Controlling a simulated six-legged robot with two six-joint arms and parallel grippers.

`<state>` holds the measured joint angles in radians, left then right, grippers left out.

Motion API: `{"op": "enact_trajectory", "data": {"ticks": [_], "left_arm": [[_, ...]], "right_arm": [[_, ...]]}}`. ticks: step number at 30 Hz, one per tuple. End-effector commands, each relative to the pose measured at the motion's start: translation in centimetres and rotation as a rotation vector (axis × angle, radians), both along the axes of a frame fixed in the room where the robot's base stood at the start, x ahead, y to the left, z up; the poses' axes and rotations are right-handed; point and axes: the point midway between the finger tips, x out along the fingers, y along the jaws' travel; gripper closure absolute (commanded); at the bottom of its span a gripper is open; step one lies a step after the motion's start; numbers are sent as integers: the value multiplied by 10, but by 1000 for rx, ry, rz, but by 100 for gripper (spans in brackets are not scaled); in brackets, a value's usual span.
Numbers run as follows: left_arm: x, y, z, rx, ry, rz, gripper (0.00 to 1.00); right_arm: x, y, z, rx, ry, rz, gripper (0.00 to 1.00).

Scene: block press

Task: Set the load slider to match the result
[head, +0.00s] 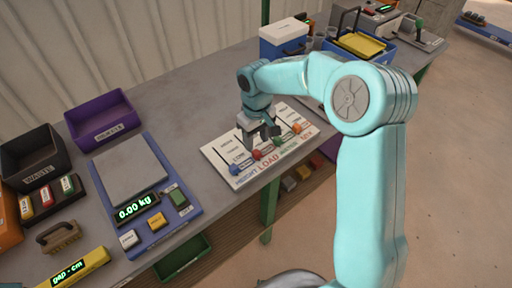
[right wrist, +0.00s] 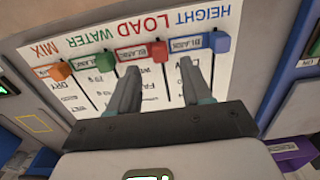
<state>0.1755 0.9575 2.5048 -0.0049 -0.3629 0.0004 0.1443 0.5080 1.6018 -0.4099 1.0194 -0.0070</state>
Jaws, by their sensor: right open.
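A white slider board (head: 214,150) lies on the bench with columns marked HEIGHT, LOAD, WATER and MIX. The red LOAD knob (head: 257,155) is at the lettered end of its slot, beside a BLANK label; it also shows in the right wrist view (right wrist: 157,50). The blue HEIGHT knob (head: 236,170), green WATER knob (head: 275,141) and orange MIX knob (head: 297,128) are at the same end. My right gripper (head: 262,138) is over the board, open. In the right wrist view its fingertips (right wrist: 159,68) straddle the LOAD column; contact with the red knob is unclear.
A blue scale (head: 158,232) with a grey plate reads 0.00 kg. A purple bin (head: 103,117), a black WASTE bin (head: 34,157) and a yellow gap gauge (head: 75,270) stand left. A blue crate with a yellow tray (head: 362,44) is at the back. Bench between scale and board is clear.

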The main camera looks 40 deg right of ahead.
Motion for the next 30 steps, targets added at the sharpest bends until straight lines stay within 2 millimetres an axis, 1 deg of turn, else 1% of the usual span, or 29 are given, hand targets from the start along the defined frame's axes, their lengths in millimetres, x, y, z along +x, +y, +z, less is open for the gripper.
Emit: {"op": "enact_trajectory", "data": {"ticks": [1, 3, 6, 9, 13, 20, 21, 23, 24, 25, 30], "left_arm": [[0, 0, 2, 0, 0, 0, 32], [0, 0, 3, 0, 0, 1, 32], [0, 0, 5, 0, 0, 1, 32], [0, 0, 6, 0, 0, 0, 32], [0, 0, 6, 0, 0, 0, 32], [0, 0, 5, 0, 0, 0, 32], [0, 0, 6, 0, 0, 0, 32], [0, 0, 6, 0, 0, 0, 32], [0, 0, 6, 0, 0, 0, 32], [0, 0, 6, 0, 0, 0, 32], [0, 0, 5, 0, 0, 0, 32]], "right_arm": [[0, 0, -10, 1, 4, 0, 51], [0, 0, -24, 2, 4, -1, 51], [2, -1, -39, 0, 3, 1, 51], [3, -1, -48, 0, 2, 1, 51], [4, -2, -54, 0, -1, 0, 51], [5, -2, -54, 0, -1, 0, 51], [5, -2, -54, 0, -1, 0, 64], [4, -2, -54, 0, -1, 0, 84], [4, -2, -54, 0, -1, 1, 97], [4, -2, -54, 0, -1, 1, 100], [4, -2, -54, 0, 0, 1, 100]]}}
